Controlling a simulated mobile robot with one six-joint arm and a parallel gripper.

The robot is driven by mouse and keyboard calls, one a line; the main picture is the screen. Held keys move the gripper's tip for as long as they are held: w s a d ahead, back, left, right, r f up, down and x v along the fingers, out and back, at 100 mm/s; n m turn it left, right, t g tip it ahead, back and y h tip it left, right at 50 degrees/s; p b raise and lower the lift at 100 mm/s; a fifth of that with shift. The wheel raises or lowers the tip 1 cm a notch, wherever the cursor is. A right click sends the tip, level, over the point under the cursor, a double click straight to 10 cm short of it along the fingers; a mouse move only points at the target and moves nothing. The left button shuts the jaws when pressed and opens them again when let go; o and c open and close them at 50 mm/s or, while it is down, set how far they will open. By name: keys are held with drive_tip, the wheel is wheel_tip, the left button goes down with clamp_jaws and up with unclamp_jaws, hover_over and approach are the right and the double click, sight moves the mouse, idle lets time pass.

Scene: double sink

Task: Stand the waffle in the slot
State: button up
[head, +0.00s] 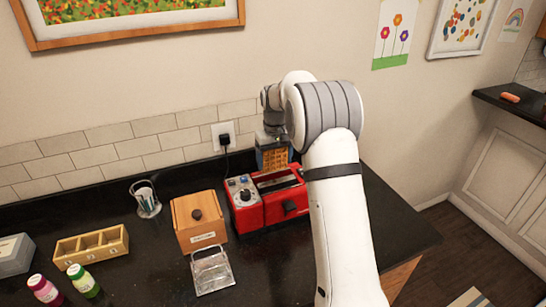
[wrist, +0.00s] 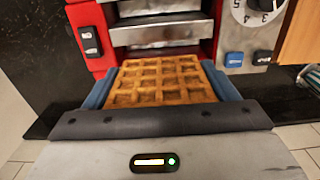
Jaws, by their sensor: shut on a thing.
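The golden-brown square waffle (head: 275,159) is held by my gripper (head: 273,156), upright just over the back of the red toaster (head: 262,212). In the wrist view the waffle (wrist: 160,82) lies between the two blue fingers of my gripper (wrist: 160,88), which is shut on its sides. Its far edge points at the toaster's metal-lined slots (wrist: 158,34). I cannot tell whether that edge is inside a slot. The toaster's top also shows in the wrist view, with a dial (wrist: 262,12) and blue buttons at the right.
A wooden box (head: 198,221) stands close to the toaster's left. A wall plug (head: 224,138) is behind the toaster.

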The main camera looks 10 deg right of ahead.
sight(274, 170)
drive_tip(key=shift+s+a+f+b, duration=0.1)
drive_tip(key=shift+a+f+b, duration=0.1)
drive_tip(key=shift+f+b, duration=2.05)
drive_tip(key=shift+f, duration=1.45)
drive_tip(key=o, duration=0.7)
